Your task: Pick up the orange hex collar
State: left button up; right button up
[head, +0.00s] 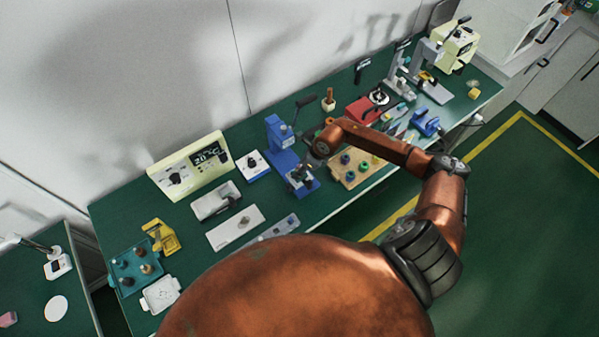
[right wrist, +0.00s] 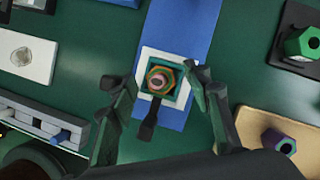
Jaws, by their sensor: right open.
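The orange hex collar (right wrist: 152,72) sits in a white square nest (right wrist: 147,58) with a teal inside, on the blue base of a press, in the right wrist view. Its rim looks orange with green edges, around a pinkish centre. My right gripper (right wrist: 162,79) is open, with one finger on each side of the nest and nothing held. In the head view my right gripper (head: 306,168) is low in front of the blue press (head: 280,136), and the collar is too small to make out there. My left gripper is not in view.
A wooden block (head: 349,181) with several coloured collars stands to the right of the press. A white plate (head: 226,232) and a grey rail (head: 281,227) lie to its left. In the wrist view a black stand (right wrist: 287,62) with a green hex part is at right.

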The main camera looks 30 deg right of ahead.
jog(key=shift+w+a+f, duration=0.1)
jog(key=shift+w+f, duration=0.05)
jog(key=shift+f, duration=0.25)
grip_shut()
jog(key=shift+r, duration=0.1)
dwell(0.3)
